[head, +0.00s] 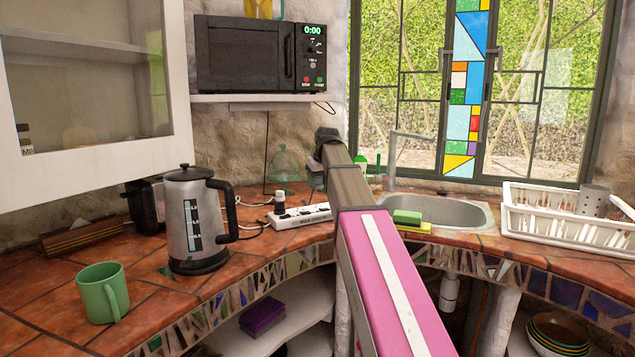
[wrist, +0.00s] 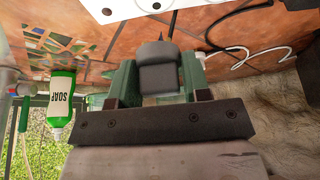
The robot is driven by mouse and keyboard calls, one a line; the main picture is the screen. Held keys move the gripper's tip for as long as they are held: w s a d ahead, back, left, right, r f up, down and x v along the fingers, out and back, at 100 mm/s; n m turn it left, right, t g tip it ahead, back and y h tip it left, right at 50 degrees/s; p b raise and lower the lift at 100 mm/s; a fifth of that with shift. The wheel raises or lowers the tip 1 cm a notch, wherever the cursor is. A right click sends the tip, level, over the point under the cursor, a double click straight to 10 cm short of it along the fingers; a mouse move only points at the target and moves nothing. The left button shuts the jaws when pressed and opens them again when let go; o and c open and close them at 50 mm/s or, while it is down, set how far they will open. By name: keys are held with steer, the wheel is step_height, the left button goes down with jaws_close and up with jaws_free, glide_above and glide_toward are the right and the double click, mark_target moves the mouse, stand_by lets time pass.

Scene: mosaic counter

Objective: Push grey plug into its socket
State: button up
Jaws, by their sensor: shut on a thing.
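In the wrist view, the green fingers of my gripper (wrist: 158,72) are shut on a dark grey plug (wrist: 156,80). The white power strip (wrist: 150,6) shows at the top edge of this view, with dark socket holes, apart from the plug. In the head view the power strip (head: 304,216) lies on the tiled counter, with a plug (head: 279,204) standing at its left end. My gripper (head: 316,178) is above and behind the strip's right end there, mostly hidden by my arm.
A kettle (head: 193,222) and green mug (head: 103,293) stand left of the strip. A glass dome (head: 284,168) stands behind it. White cords (wrist: 236,58) and a black cord (wrist: 230,18) lie nearby. A soap bottle (wrist: 60,102), sink (head: 455,213) and dish rack (head: 560,218) are also in view.

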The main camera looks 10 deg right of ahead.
mark_target(319, 188)
steer(key=shift+f, duration=2.5)
steer(key=shift+f, duration=1.1)
stand_by(0.6)
steer(key=o, duration=0.9)
steer(key=shift+o, duration=0.2)
steer(key=shift+s, duration=0.1)
